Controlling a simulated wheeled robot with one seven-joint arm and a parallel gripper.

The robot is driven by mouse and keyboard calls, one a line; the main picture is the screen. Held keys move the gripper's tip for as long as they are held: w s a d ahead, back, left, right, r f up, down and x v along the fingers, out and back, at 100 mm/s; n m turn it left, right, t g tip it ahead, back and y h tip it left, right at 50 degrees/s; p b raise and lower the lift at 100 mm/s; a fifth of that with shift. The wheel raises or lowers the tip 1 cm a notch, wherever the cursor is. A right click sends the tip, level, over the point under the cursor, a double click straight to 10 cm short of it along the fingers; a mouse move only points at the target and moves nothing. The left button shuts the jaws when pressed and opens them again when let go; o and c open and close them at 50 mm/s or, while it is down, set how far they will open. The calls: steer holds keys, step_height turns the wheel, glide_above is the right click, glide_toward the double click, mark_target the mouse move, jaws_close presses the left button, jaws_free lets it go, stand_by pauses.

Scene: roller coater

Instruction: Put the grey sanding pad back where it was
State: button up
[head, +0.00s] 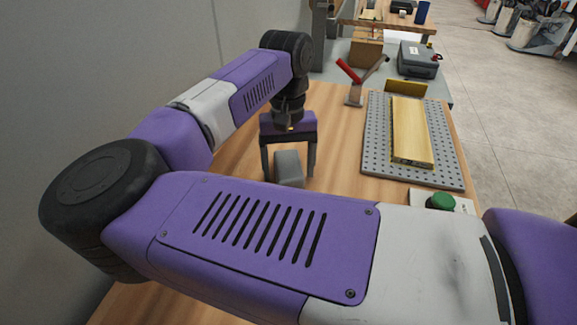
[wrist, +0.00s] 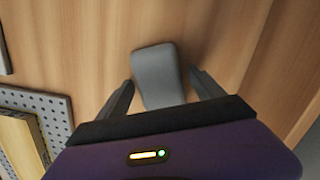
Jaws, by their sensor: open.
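The grey sanding pad (head: 289,167) lies on the wooden bench in the head view, partly hidden at its lower end by my arm. My gripper (head: 288,174) is open, with its two dark fingers pointing down on either side of the pad. In the wrist view the pad (wrist: 157,74) lies between the fingertips of my gripper (wrist: 161,80), with a gap on each side. The pad reaches out past the fingertips. I cannot tell how high the fingertips are above the bench.
A perforated grey plate (head: 374,142) with a yellowish board (head: 411,132) on it lies to the right. A red-handled clamp (head: 353,88) stands behind. A green button (head: 440,202) sits near the bench's right edge. A grey case (head: 418,60) is farther back. Bare wood (head: 338,150) lies right of the pad.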

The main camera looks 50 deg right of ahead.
mark_target(288, 160)
step_height(288, 160, up, 12)
steer(key=w+d, duration=0.1)
stand_by(0.4)
stand_by(0.5)
